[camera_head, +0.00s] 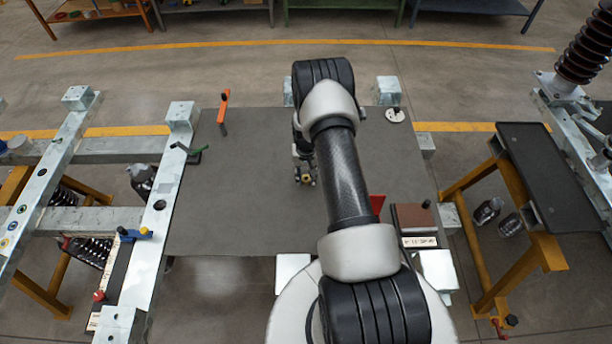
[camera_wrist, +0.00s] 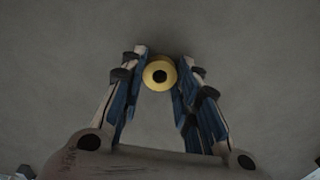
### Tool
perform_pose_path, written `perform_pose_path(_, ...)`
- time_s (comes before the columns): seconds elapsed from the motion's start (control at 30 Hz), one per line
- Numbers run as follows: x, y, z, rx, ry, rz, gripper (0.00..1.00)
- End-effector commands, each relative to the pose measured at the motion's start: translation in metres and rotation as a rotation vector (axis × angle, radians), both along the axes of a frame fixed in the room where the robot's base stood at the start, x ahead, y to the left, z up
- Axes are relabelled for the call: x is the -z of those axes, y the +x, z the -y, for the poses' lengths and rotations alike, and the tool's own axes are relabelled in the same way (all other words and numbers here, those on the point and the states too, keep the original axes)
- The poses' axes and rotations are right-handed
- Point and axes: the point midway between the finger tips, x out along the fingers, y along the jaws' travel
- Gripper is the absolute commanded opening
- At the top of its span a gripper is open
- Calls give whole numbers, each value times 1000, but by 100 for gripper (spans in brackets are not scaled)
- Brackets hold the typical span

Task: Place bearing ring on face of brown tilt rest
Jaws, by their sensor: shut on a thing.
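The bearing ring (camera_wrist: 159,74) is a small gold ring with a dark hole, held between the two fingertips of my gripper (camera_wrist: 160,77) in the wrist view. My gripper is shut on it. In the head view my gripper (camera_head: 305,174) is partly hidden by my arm, above the grey table mat, and a small yellow spot shows at its tip. The brown tilt rest (camera_head: 412,216) stands at the table's front right, with a white label strip along its near edge. It lies to the right of and nearer than my gripper, apart from it. The wrist view does not show it.
A red piece (camera_head: 377,203) stands just left of the brown rest, partly behind my arm. An orange upright (camera_head: 223,110) and a round white piece (camera_head: 395,115) are at the table's back. The grey mat (camera_head: 240,190) is clear on the left.

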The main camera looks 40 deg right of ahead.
Motion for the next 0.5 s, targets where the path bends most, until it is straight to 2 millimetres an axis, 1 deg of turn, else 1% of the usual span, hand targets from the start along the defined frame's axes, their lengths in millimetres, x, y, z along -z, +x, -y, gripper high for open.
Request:
perform_pose_path(0.17,5,0,0,0,0,0,4)
perform_pose_path(0.2,4,0,0,0,1,-1,32)
perform_pose_path(0.43,3,0,0,0,1,-1,47)
perform_pose_path(0.5,3,0,0,0,1,-1,49)
